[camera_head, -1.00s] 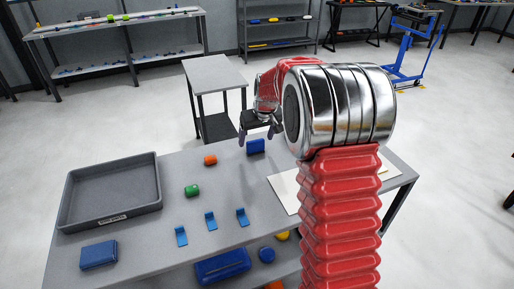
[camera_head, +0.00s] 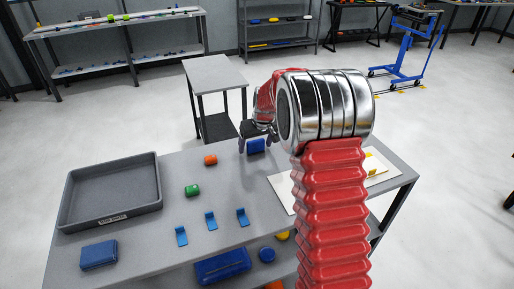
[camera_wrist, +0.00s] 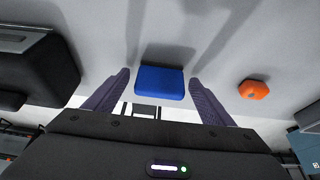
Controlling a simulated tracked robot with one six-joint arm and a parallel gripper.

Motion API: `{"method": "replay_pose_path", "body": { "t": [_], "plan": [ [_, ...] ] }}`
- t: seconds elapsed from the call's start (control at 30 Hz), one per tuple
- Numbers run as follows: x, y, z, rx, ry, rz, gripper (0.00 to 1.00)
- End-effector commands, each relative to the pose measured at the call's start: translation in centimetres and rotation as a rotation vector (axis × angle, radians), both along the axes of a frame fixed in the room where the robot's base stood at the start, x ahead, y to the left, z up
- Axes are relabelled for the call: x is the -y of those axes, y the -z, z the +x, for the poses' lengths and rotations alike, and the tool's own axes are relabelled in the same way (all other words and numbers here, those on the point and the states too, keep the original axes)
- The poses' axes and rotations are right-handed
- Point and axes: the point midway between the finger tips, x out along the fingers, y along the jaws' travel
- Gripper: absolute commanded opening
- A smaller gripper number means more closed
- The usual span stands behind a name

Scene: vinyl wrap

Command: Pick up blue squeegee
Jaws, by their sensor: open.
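A blue block (camera_head: 257,146), which looks like the blue squeegee, is at the far edge of the grey table (camera_head: 150,226). In the wrist view the blue block (camera_wrist: 160,82) lies between the two dark purple fingers, with a gap on each side. My gripper (camera_head: 256,141) is open at the block, with one finger to its left and the other near its right side. The wrist view shows the open gripper (camera_wrist: 160,77) too. My arm hides part of the far table edge.
An orange piece (camera_head: 210,160) and a green piece (camera_head: 192,190) lie left of the block. A grey tray (camera_head: 112,216) and a blue case (camera_head: 98,255) are at the left, and a white sheet (camera_head: 284,190) at the right.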

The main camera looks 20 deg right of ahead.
Motion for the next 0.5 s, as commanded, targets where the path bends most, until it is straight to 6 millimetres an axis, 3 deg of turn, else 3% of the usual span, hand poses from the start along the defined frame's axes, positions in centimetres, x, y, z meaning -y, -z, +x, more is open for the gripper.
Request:
{"method": "replay_pose_path", "body": {
  "t": [0.2,0.5],
  "plan": [
    [0.02,-0.01,-0.02,0.000,0.000,0.000,0.77],
    [0.04,-0.02,-0.03,0.000,0.001,0.000,0.55]
  ]
}}
